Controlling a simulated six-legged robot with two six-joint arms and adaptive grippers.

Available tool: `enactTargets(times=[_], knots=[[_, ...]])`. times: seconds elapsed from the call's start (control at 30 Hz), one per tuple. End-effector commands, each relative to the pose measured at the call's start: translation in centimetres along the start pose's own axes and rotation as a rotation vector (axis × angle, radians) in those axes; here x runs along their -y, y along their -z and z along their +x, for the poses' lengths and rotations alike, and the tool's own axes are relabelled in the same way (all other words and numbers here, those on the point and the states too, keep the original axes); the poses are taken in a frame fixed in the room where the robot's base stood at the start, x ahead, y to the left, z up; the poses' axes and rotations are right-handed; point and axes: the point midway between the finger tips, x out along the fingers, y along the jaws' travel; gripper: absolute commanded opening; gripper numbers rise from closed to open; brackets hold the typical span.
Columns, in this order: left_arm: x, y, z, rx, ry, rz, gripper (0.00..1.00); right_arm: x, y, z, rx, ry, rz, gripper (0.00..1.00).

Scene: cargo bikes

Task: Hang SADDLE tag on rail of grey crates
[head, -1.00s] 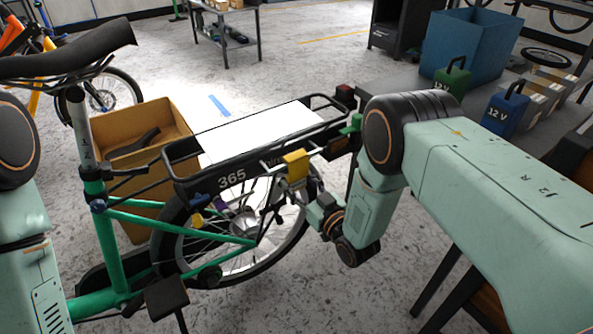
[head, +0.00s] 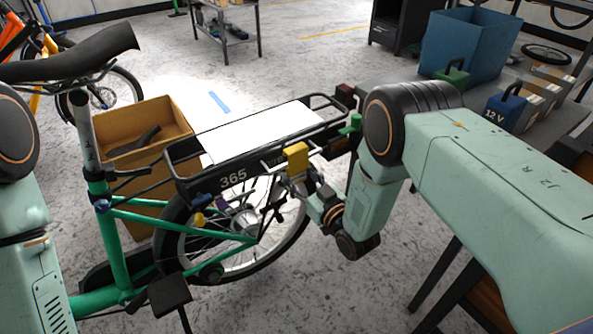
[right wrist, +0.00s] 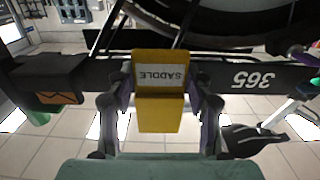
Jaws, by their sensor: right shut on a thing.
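The yellow SADDLE tag (head: 297,158) is at the near side of the bike's rear rack (head: 183,175), by its side plate marked 365. In the right wrist view the tag (right wrist: 158,112) has a white label reading SADDLE upside down. My right gripper (head: 297,179) is shut on it, with a finger at each side in the right wrist view (right wrist: 158,105). The tag overlaps the side plate (right wrist: 222,76) there; I cannot tell whether it touches or hooks over it. My left arm shows at the left edge, its gripper out of frame. I make out no grey crates.
A white sheet-like surface (head: 260,132) covers the rack top. An open tan box (head: 125,165) stands behind the bike. Blue bin (head: 468,48), green case (head: 453,75) and blue 12 V case (head: 506,108) stand on the right bench.

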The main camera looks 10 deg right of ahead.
Motion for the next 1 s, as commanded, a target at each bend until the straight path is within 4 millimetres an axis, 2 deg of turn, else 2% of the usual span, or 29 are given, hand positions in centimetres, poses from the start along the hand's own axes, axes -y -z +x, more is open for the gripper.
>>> enactTargets(times=[0.17,1.0], knots=[[0.0,0.0,-0.1,0.000,0.000,0.000,0.00,0.0,0.0,-0.2,0.001,0.000,0.000,0.24],[0.0,0.0,-2.5,0.000,0.000,0.000,0.00,0.0,0.0,-4.5,0.001,0.000,0.000,0.24]])
